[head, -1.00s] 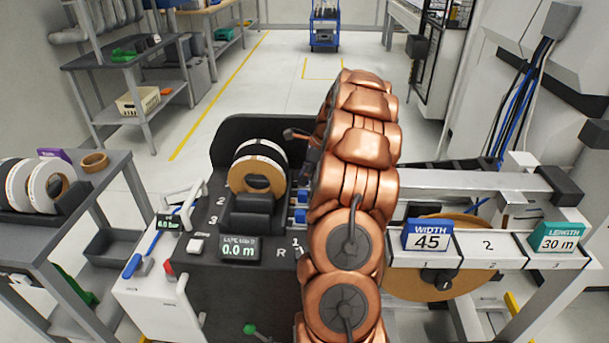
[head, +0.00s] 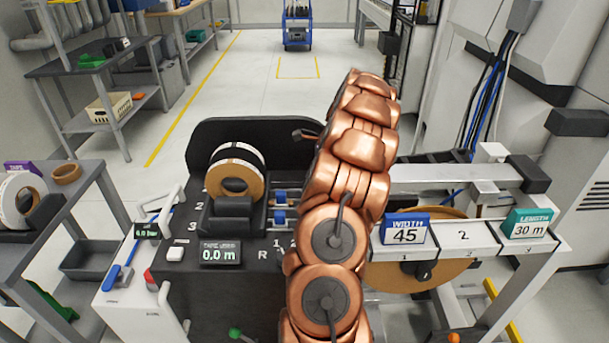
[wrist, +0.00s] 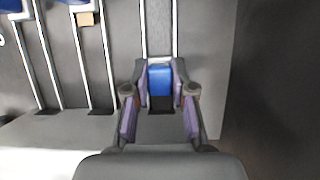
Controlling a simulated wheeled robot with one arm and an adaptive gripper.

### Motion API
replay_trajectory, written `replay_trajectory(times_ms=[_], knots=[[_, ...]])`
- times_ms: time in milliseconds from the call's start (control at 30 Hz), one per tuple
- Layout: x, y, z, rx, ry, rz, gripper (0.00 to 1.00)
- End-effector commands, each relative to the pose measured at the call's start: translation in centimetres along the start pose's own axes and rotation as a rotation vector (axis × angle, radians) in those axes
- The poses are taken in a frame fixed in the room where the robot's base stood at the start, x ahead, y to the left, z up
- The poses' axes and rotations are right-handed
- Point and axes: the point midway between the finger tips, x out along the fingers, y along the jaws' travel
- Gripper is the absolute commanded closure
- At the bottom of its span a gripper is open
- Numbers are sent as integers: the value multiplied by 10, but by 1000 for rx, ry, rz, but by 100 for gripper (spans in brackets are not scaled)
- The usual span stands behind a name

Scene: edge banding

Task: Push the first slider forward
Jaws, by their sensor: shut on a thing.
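In the wrist view, a blue slider block (wrist: 160,80) sits on a pair of pale rails. My gripper (wrist: 160,90) has one finger on each side of the block and is shut on it. In the head view, my copper arm hides the gripper and the held slider. Two other blue sliders (head: 280,197) show on rails just left of the arm. In the wrist view, parts of other blue sliders (wrist: 12,6) are cut off at the top left.
Tape rolls (head: 236,182) stand in a dark holder left of the arm, above a display (head: 220,253) reading 0.0 m. A blue WIDTH 45 card (head: 405,236) and a green LENGTH 30 m card (head: 529,224) stand at right. A side shelf (head: 105,215) is at left.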

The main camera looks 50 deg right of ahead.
Motion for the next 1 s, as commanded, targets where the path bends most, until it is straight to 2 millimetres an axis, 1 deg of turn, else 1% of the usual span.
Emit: replay_trajectory(times_ms=[33,133,167,400,667,767,867,1000], knots=[[-3,-1,-4,3,5,-8,100],[-3,-1,-4,4,6,-8,100],[-3,-1,-4,4,6,-8,75],[-1,-1,-2,1,4,-4,50],[-1,0,-1,0,3,-2,50],[-4,-1,-1,0,3,-3,50],[-12,0,-1,0,2,-2,50],[-35,-2,-1,0,3,-7,50]])
